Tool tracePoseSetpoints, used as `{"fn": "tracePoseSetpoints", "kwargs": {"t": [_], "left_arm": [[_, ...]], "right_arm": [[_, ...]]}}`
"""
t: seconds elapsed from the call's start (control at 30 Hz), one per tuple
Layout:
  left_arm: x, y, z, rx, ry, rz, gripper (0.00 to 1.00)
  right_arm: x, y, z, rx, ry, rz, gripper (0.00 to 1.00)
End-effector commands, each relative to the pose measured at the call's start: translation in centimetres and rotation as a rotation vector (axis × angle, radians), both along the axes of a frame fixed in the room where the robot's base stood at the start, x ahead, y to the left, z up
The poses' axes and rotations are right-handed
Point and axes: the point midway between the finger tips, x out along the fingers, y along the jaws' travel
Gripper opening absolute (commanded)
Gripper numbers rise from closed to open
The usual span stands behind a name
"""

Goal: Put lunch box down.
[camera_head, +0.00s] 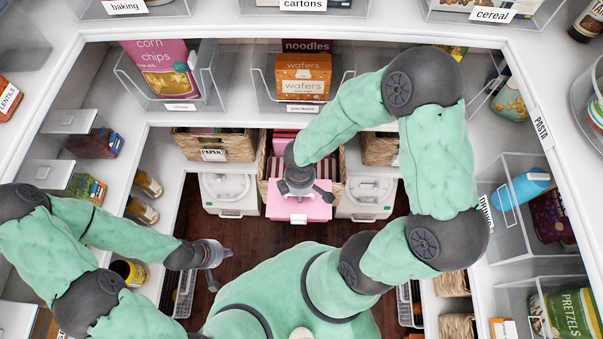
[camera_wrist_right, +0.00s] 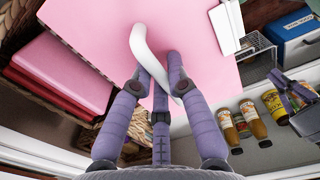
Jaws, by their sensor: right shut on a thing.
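The pink lunch box (camera_head: 299,210) is at the middle of the head view, in front of a wicker basket. It fills the top of the right wrist view (camera_wrist_right: 190,20), with its white curved handle (camera_wrist_right: 143,55) between my fingers. My right gripper (camera_head: 302,190) is over the box, shut on that handle. My left gripper (camera_head: 219,268) is lower left in the head view, apart from the box, with its fingers spread and empty. What lies under the lunch box is hidden.
The middle wicker basket (camera_head: 267,160) holds more pink boxes (camera_wrist_right: 60,70). White bins (camera_head: 229,195) flank the lunch box at left and right. Bottles (camera_head: 141,211) stand on the left shelf. Dark wooden floor (camera_head: 200,222) shows below.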

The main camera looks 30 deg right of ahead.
Motion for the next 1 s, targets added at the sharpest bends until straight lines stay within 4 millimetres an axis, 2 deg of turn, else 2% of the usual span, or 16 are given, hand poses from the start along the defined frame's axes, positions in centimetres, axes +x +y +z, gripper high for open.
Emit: {"fn": "tracePoseSetpoints", "kwargs": {"t": [0.17, 0.6, 0.87, 0.9, 1.0], "left_arm": [[0.1, 0.0, 0.2, 0.0, -0.001, 0.0, 0.0], [0.1, 0.0, -0.2, 0.0, -0.001, 0.0, 0.0], [0.1, 0.0, -0.8, 0.0, -0.001, 0.0, 0.0], [0.1, 0.0, -1.3, 0.0, -0.001, 0.0, 0.0], [0.1, 0.0, -2.1, 0.0, -0.001, 0.0, 0.0]], "right_arm": [[2.4, -1.5, -0.1, -0.001, -0.001, 0.003, 0.0], [11.1, -6.8, -0.1, -0.001, -0.003, 0.003, 0.0], [15.5, -9.6, -0.1, -0.001, -0.003, 0.003, 0.0], [15.1, -9.3, -1.5, 0.001, 0.003, 0.007, 0.0], [15.0, -9.3, -3.7, 0.0, 0.004, 0.007, 0.0]]}}
